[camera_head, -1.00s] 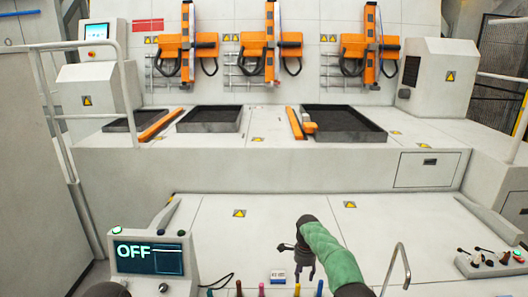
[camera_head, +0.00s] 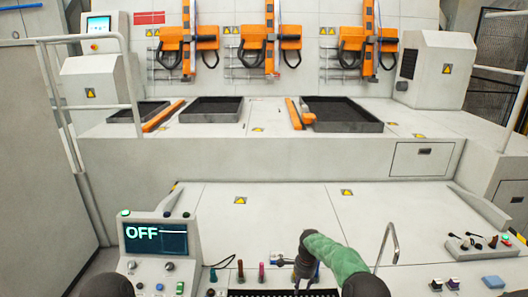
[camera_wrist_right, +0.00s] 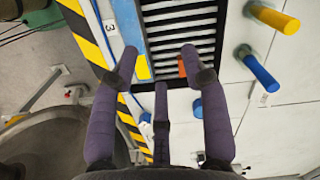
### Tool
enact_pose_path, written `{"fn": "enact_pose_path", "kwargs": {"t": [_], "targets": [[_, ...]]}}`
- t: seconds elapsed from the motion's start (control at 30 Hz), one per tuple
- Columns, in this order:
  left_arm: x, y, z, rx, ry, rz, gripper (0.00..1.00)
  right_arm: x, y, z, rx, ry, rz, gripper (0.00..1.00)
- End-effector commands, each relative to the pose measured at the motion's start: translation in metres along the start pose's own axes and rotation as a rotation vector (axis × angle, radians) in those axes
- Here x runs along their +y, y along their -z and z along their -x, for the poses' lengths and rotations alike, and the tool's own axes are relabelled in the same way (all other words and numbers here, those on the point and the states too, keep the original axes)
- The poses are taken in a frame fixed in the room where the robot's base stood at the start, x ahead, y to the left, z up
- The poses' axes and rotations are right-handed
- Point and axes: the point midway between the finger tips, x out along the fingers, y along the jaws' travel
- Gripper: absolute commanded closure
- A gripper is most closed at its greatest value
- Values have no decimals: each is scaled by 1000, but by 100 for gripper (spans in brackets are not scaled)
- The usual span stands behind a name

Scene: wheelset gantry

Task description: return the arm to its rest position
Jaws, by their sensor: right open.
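My right arm, in a green sleeve (camera_head: 335,258), comes in from the bottom right of the head view. My right gripper (camera_head: 304,274) hangs at its end, pointing down over the front edge of the bench and partly cut off by the frame. In the right wrist view my right gripper (camera_wrist_right: 160,65) is open, its dark fingers spread with nothing between them. Beyond the fingers is a dark slatted rack (camera_wrist_right: 182,30). My left gripper does not show.
A control box with an OFF screen (camera_head: 156,238) stands at the left. A bent metal rail (camera_head: 386,240) rises right of my arm. Coloured pegs, including a yellow one (camera_wrist_right: 272,17) and a blue one (camera_wrist_right: 258,70), stick out beside the rack. The bench top (camera_head: 275,212) is largely clear.

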Motion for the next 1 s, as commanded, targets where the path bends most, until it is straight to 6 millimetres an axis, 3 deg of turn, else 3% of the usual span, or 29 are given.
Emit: {"fn": "enact_pose_path", "kwargs": {"t": [0.27, 0.5, 0.7, 0.8, 1.0], "targets": [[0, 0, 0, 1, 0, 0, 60, 62, -26, -81, -99, 30, 235, 54], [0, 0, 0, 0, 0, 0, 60, 149, -68, -141, -178, 99, 455, 54], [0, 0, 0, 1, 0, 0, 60, 234, -109, -164, -207, 156, 608, 54], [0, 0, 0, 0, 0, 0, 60, 276, -128, -167, -208, 178, 675, 54], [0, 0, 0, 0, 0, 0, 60, 337, -156, -160, -197, 201, 773, 54]]}}
